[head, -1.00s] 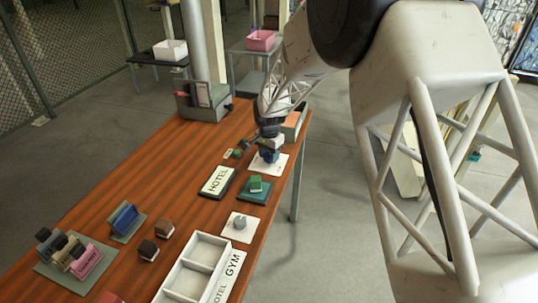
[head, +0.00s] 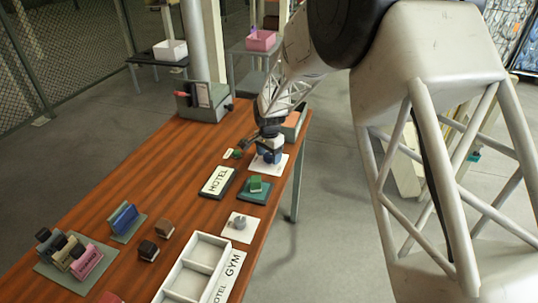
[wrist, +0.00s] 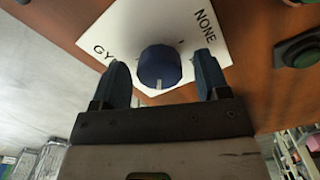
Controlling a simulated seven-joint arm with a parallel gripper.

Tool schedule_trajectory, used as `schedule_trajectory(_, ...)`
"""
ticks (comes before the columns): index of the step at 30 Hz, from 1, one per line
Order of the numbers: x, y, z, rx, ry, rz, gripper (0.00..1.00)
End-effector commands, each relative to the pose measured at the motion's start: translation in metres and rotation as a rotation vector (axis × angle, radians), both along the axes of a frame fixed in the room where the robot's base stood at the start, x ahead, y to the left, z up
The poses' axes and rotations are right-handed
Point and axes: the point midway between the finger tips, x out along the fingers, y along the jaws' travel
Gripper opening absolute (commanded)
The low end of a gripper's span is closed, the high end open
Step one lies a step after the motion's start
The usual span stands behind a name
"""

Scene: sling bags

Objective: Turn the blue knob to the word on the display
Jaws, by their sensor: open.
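The blue knob (wrist: 160,68) stands on a white plate (wrist: 185,22) and has a pale pointer line on its side facing my gripper. In the wrist view the plate shows the word NONE at the right and letters starting GY at the left, partly covered by a finger. My gripper (wrist: 162,82) is open, its two blue fingers on either side of the knob, with visible gaps. In the head view my gripper (head: 268,146) is over the knob's plate (head: 278,168) at the far right of the table. The display (head: 217,181) reads HOTEL.
A teal base with a green block (head: 255,185) and a white plate with a grey knob (head: 239,223) stand nearer. A white divided tray (head: 205,251) lies at the front beside a GYM label. Small bags (head: 87,262) stand at the left.

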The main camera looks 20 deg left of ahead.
Motion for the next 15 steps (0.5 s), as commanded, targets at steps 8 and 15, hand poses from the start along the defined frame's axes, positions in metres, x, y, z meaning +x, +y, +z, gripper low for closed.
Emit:
schedule_trajectory(8, 0.000, 0.000, 0.005, 0.001, 0.000, 0.000, 0.69)
schedule_trajectory(15, 0.000, 0.000, 0.027, 0.000, -0.001, 0.000, 0.69)
